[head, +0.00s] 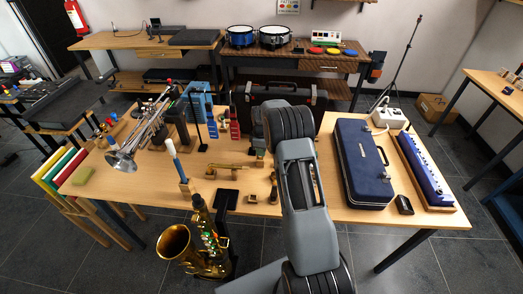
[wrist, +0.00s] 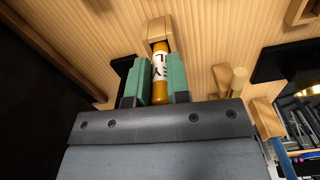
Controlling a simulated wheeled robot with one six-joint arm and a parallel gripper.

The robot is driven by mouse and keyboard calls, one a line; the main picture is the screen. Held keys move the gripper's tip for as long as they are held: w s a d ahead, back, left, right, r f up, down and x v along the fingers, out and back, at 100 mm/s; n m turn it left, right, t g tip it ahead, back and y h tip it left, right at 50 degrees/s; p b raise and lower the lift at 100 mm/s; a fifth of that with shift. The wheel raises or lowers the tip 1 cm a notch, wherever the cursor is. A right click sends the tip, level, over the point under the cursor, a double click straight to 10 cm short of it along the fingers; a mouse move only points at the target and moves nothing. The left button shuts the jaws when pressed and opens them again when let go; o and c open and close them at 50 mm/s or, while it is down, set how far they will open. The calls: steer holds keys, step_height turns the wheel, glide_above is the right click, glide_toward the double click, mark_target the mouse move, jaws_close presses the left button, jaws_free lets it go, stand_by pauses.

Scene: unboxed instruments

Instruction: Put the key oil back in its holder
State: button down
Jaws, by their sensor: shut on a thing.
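The key oil (wrist: 160,74) is a slim amber bottle with a white lettered label, seen in the wrist view. My gripper (wrist: 157,82) has green-padded fingers, one on each side of the bottle, and is shut on it. A small wooden block with a recess (wrist: 156,28), which looks like the holder, is just beyond the bottle's far end. The bottle's end overlaps the block's near edge in the picture; I cannot tell whether it is inside or only in front. In the head view my arm hides most of this area.
Other wooden stands (wrist: 228,78) and dark flat pieces are close by in the wrist view. In the head view a saxophone (head: 203,250) is at the table's front edge, a trumpet (head: 122,158) to the left, and a blue case (head: 361,165) to the right.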

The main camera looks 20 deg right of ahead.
steer(key=c, duration=1)
jaws_free()
steer(key=shift+r, duration=0.1)
step_height(320, 180, up, 14)
steer(key=b, duration=0.1)
steer(key=shift+f, duration=0.2)
